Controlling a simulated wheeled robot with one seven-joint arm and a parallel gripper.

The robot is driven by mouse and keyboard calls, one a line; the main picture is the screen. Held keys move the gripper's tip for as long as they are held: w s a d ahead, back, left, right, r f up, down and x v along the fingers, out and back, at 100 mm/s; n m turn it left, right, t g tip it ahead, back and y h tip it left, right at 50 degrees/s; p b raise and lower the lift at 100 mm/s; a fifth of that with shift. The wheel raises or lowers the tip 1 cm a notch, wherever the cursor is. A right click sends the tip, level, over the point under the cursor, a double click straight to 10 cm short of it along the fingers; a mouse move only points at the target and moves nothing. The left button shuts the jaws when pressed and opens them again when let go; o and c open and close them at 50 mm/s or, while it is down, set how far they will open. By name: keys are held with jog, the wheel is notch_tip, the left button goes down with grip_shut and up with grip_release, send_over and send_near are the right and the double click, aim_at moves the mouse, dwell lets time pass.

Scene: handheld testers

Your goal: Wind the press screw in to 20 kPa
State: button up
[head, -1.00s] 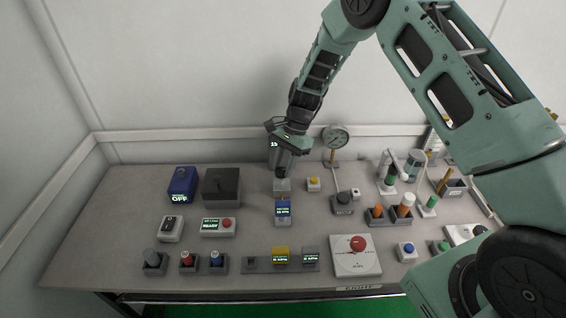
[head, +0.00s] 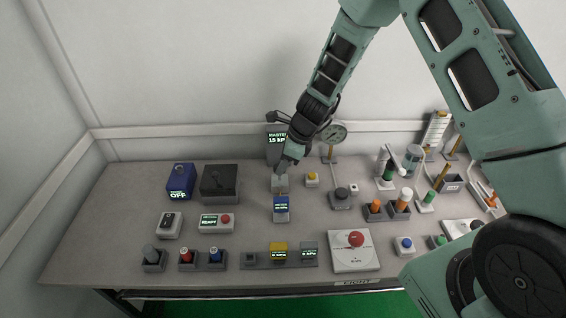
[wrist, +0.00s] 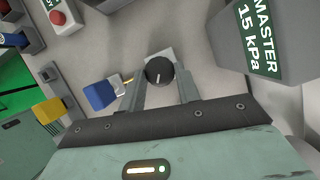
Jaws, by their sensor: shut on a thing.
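My gripper (head: 284,167) is at the small grey press block (head: 280,184) near the back middle of the table. In the wrist view its two fingers (wrist: 160,84) are shut on the black round press screw knob (wrist: 159,71), which has a white index line. The master display (head: 277,140) stands behind and reads 15 kPa; in the wrist view the master display (wrist: 250,38) also reads MASTER 15 kPa.
A round dial gauge (head: 333,133) stands right of the master display. A dark box (head: 220,182) is to the left. Yellow and grey testers (head: 278,250) sit in a front rack, beside a red-button plate (head: 354,263).

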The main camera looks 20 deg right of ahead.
jog(key=m+t+b, duration=0.1)
jog(key=m, duration=0.2)
jog(key=shift+a+h, duration=0.15)
jog(key=shift+h, duration=0.15)
jog(key=shift+r+m+t+b, duration=0.1)
jog(key=shift+m+t+b, duration=0.3)
jog(key=shift+m+b, duration=0.4)
jog(key=shift+m+h, duration=0.3)
jog(key=shift+m, duration=0.1)
jog(key=o, duration=0.9)
jog(key=shift+r, duration=0.1)
jog(key=shift+c, duration=0.2)
jog(key=shift+o, duration=0.6)
jog(key=shift+s, duration=0.1)
jog(key=p+v, duration=0.7)
jog(key=v, duration=1)
jog(key=shift+r, duration=0.1)
